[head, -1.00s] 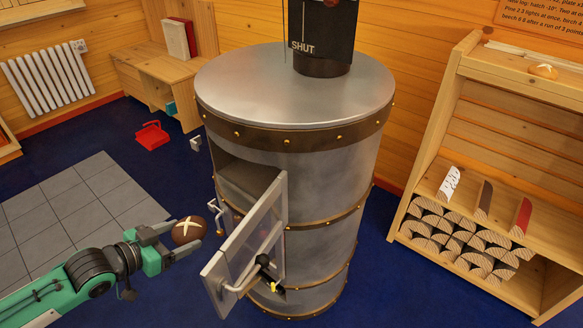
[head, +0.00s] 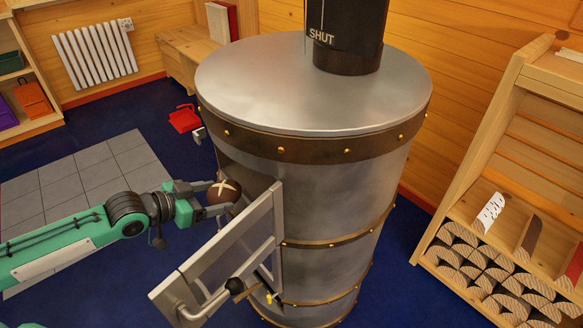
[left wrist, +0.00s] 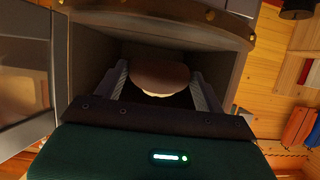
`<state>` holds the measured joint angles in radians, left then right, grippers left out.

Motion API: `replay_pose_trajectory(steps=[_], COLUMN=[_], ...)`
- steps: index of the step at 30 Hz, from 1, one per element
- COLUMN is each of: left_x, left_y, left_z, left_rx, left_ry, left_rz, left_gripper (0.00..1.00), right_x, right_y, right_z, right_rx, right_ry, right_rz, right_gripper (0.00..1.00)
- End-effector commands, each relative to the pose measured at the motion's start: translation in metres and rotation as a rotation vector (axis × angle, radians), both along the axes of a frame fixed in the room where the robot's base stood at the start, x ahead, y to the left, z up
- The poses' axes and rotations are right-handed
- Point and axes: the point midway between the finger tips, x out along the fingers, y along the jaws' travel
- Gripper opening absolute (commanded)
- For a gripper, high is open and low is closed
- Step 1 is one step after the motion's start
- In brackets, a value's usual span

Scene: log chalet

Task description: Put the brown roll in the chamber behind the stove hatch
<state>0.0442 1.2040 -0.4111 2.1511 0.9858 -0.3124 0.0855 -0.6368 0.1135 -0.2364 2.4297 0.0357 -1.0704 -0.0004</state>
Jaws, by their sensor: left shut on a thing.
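The brown roll (head: 222,192), dark with a pale cross on top, is held between the fingers of my left gripper (head: 212,190). The left wrist view shows the roll (left wrist: 159,76) between both fingers, with the dark chamber (left wrist: 103,50) of the stove around and beyond it. The grey metal stove (head: 345,190) stands at the centre of the head view. Its hatch (head: 225,255) is swung open toward me, in front of the opening. The roll is at the mouth of the opening; the hatch hides part of the chamber. My right gripper is not in view.
The open hatch and its handle (head: 190,310) stick out just below and right of my left gripper. A wooden rack (head: 465,185) with split logs stands at the right. A red dustpan (head: 185,118) lies on the blue floor at the left.

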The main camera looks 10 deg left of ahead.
Motion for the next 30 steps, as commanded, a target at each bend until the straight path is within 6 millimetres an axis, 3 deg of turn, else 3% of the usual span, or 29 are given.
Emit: replay_pose_trajectory(steps=[24, 30], left_x=[0.118, 0.132], left_y=[-0.093, -0.105], left_z=[0.001, 0.0], left_rx=[-0.003, -0.001], left_ry=[-0.001, 0.0], left_rz=[-0.002, -0.002], left_gripper=[0.45, 0.45], right_x=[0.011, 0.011], right_y=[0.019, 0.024], right_z=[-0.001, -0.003], right_rx=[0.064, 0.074], right_ry=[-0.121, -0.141], right_rz=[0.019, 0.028], right_gripper=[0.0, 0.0])
